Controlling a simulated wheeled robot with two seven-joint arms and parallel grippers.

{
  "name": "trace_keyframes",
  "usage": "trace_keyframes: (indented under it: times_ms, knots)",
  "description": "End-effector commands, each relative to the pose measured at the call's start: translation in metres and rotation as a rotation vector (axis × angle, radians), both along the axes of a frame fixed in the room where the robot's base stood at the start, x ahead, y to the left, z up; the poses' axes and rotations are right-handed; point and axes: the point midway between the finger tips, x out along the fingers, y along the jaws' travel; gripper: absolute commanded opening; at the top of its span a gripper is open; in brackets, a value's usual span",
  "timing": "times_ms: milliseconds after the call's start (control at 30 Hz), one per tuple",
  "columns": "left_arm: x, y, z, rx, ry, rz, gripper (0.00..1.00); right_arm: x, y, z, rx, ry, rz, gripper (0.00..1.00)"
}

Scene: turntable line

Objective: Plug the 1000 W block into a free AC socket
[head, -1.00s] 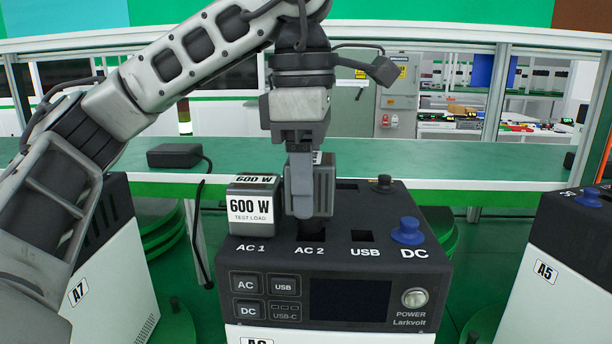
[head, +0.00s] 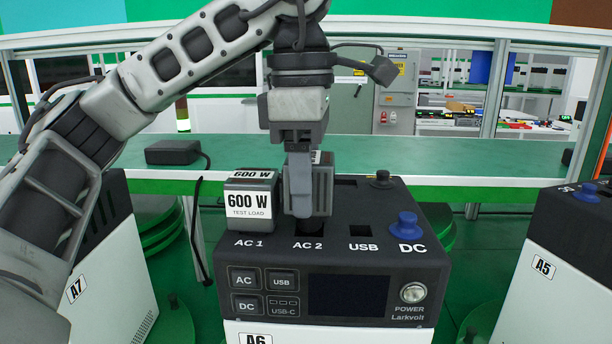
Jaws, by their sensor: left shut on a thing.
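My left gripper (head: 304,212) comes down from above at the power station (head: 375,275) marked A6. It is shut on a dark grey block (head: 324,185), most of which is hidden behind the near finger. Only a bit of the white label on its top shows, so its wattage cannot be read. The block is upright over the AC 2 area, and a dark socket opening (head: 308,226) shows just below the finger. I cannot tell whether the block touches the station. A 600 W test load block (head: 249,208) sits at AC 1. My right gripper is not in view.
The USB socket (head: 361,231) is empty; a blue plug (head: 406,228) stands at DC, with a black knob-like plug (head: 382,180) behind. A black adapter (head: 173,152) lies on the green bench (head: 470,157). Stations A7 (head: 105,270) and A5 (head: 560,260) flank A6.

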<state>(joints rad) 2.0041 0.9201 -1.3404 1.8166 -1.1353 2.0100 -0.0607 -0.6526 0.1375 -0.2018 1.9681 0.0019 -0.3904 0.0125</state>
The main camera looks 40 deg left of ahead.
Motion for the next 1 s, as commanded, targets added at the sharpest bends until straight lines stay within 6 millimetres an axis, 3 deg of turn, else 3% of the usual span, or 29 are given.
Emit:
trace_keyframes:
  times_ms: [933,967,1000]
  knots:
    - [0.000,0.000,-0.018,-0.001,-0.003,0.001,0.00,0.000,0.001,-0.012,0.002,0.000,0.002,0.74]
    - [0.000,0.000,-0.017,-0.001,-0.003,0.001,0.58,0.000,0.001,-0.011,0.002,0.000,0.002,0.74]
    - [0.000,0.000,-0.017,-0.001,-0.002,0.001,0.69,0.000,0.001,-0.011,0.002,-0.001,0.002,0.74]
